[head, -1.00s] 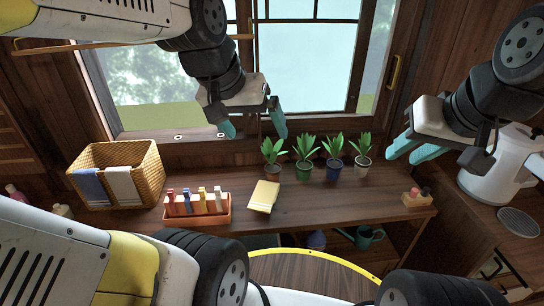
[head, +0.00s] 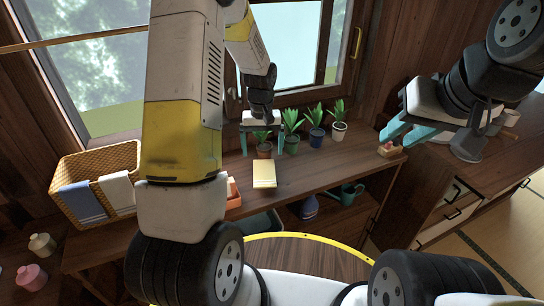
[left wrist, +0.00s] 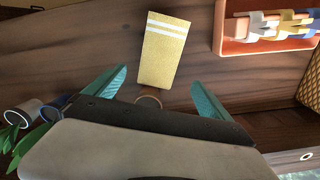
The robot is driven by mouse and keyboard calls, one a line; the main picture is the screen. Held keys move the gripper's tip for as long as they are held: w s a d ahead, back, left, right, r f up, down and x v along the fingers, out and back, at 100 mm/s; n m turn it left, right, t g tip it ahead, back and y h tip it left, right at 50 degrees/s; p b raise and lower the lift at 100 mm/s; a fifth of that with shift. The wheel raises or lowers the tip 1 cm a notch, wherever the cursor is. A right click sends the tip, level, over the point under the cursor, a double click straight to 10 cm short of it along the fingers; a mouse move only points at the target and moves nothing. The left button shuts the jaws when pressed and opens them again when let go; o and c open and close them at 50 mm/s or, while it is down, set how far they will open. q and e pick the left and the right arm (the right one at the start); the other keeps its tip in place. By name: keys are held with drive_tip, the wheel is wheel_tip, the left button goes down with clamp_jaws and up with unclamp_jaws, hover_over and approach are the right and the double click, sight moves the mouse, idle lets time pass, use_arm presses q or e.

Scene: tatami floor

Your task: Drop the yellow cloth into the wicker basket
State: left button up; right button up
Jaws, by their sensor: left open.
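The yellow cloth (head: 264,175) lies folded on the wooden counter, and the left wrist view shows its two white stripes (left wrist: 163,52). My left gripper (head: 262,148) is open and empty, above the counter just behind the cloth. In the left wrist view the cloth's near end shows between and beyond the open fingertips (left wrist: 158,84), apart from them. The wicker basket (head: 110,157) stands at the left of the counter with a blue and a white cloth over its front. My right gripper (head: 400,133) is open and empty at the right.
Several potted plants (head: 316,135) line the window side, one close behind my left gripper. An orange tray (head: 233,195) of clothespins is partly hidden by my left arm, left of the cloth.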

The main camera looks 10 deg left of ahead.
sight(264, 167)
use_arm(q)
drive_tip(key=f, duration=0.7)
drive_tip(key=shift+w+f, duration=0.35)
drive_tip(key=shift+w, duration=0.05)
drive_tip(key=c, duration=1.6)
drive_tip(key=shift+d+r, duration=0.1)
